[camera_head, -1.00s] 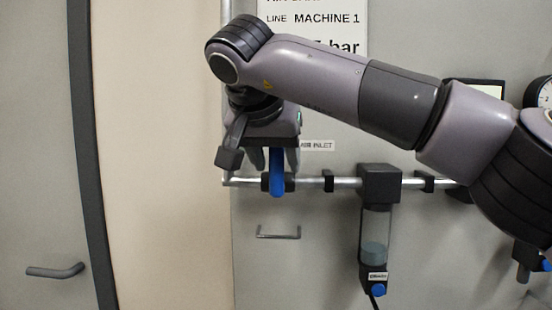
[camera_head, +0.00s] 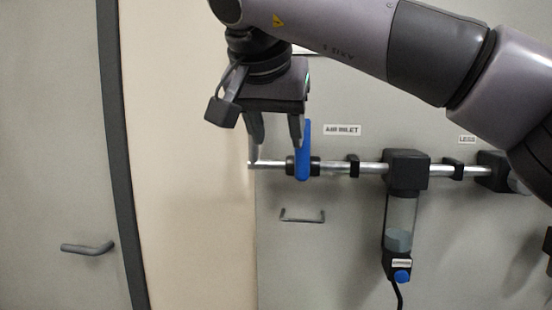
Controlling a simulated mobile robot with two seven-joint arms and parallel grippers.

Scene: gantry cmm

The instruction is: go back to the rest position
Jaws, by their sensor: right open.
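My right gripper (camera_head: 273,135) hangs with its fingers pointing down, in front of the panel at the upper middle. Its fingers are apart and nothing is between them. The blue valve lever (camera_head: 304,152) stands upright on the air inlet pipe, just right of the right-hand finger. I cannot tell whether they touch. My right arm (camera_head: 430,50) reaches in from the right across the top of the view. My left gripper is out of view.
A metal pipe (camera_head: 367,169) runs across the grey panel, with a filter bowl (camera_head: 401,222) hanging below it. A small handle (camera_head: 302,219) sits under the valve. A door handle (camera_head: 87,248) is at the left.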

